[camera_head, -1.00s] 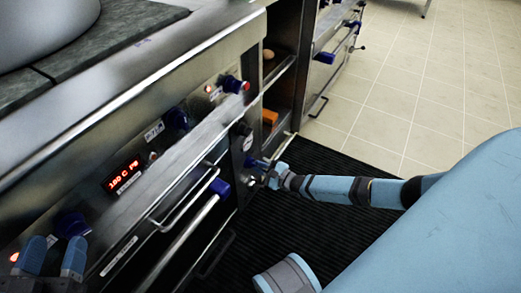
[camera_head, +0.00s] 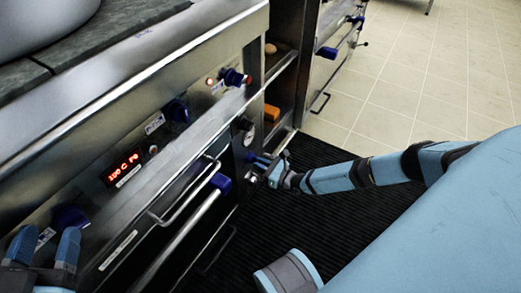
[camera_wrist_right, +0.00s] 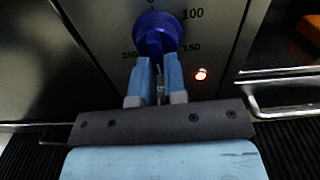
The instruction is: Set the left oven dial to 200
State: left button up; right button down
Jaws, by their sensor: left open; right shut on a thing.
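A blue dial (camera_wrist_right: 157,24) with a printed scale sits on the steel panel in the right wrist view. Its marks 0, 100, 150 and 250 show around it; the 200 mark is hidden behind my fingers. My right gripper (camera_wrist_right: 158,70) is shut on the dial's grip, which points down in that view. In the head view my right gripper (camera_head: 259,160) is at the panel right of the oven door handle. My left gripper (camera_head: 45,246) is open at the lower left, near another blue knob (camera_head: 70,216), with nothing seen between its fingers.
A red lamp (camera_wrist_right: 200,74) glows beside the dial. A red digital display (camera_head: 124,168) is on the front panel, with more blue knobs (camera_head: 178,111) along it. The oven door handle (camera_head: 186,223) juts out. A black ribbed mat (camera_head: 300,215) covers the floor there.

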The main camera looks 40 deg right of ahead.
jog(key=shift+w+m, duration=0.1)
jog(key=shift+m, duration=0.2)
pick_arm(q)
jog(key=shift+f, duration=0.1)
pick_arm(e)
jog(key=c, duration=1.2)
grip_release()
jog(key=shift+o, duration=0.2)
jog(key=shift+s, duration=0.25)
pick_arm(q)
jog(key=n+p, duration=0.1)
jog(key=s+n+g+p, duration=0.1)
jog(key=p, duration=0.1)
jog(key=shift+s+d+f+y, duration=0.15)
jog(key=shift+d+f+y, duration=0.15)
jog(key=shift+d+y, duration=0.1)
pick_arm(e)
jog(key=v, duration=1.3)
jog(key=shift+s+d, duration=0.2)
